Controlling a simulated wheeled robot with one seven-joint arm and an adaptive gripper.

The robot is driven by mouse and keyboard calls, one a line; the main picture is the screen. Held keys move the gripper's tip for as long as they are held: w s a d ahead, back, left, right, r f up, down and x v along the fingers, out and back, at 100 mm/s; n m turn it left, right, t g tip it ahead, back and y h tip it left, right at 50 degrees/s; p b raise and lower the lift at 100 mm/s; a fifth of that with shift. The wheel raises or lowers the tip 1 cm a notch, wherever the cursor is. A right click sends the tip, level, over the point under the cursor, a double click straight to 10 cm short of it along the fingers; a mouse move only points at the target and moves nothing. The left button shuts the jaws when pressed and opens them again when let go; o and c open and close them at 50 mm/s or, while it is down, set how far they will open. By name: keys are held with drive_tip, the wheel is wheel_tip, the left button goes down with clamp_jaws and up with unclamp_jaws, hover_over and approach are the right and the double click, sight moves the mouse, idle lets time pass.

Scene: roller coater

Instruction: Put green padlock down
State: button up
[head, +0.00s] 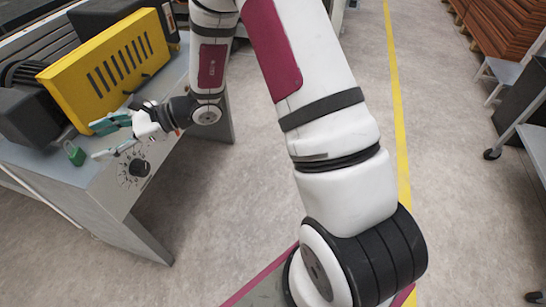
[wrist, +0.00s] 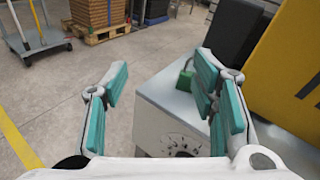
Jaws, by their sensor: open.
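The green padlock (head: 75,153) stands on the grey top of the machine, close to its front edge and left of my gripper in the head view. In the wrist view the padlock (wrist: 186,76) shows beyond the right finger, which covers part of it. My gripper (head: 108,138) is open, with its teal-padded fingers spread wide. In the wrist view nothing is between the fingers of my gripper (wrist: 160,100). The padlock looks apart from the fingers, though the right finger overlaps it in view.
A yellow slotted guard (head: 112,70) rises behind my gripper on the machine. A black housing (head: 28,117) is at its left. A dial (head: 138,168) is on the front panel. Open floor (head: 230,220) lies right of the machine. A pallet of boxes (wrist: 98,20) stands far off.

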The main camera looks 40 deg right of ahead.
drive_tip(key=s+r+n+g+h, duration=0.2)
drive_tip(key=s+r+n+g, duration=0.35)
drive_tip(key=s, duration=0.55)
drive_tip(key=s+r+n+g+h, duration=0.2)
drive_tip(key=s+r+n+g, duration=0.1)
drive_tip(key=s+r+n, duration=0.6)
drive_tip(key=s+d+f+n+t+h, duration=0.1)
drive_tip(key=s+d+n+t+h, duration=0.2)
drive_tip(key=s+d+n+h, duration=0.3)
drive_tip(key=s+d+h, duration=0.5)
drive_tip(key=s+d, duration=0.8)
drive_tip(key=shift+s+d+f, duration=0.15)
drive_tip(key=shift+s+d, duration=0.05)
drive_tip(key=shift+d, duration=0.1)
wheel_tip(320, 180, up, 21)
drive_tip(key=t+p, duration=0.3)
drive_tip(key=p, duration=1.6)
drive_tip(key=shift+a, duration=0.25)
drive_tip(key=shift+o, duration=0.3)
drive_tip(key=shift+w+f, duration=0.15)
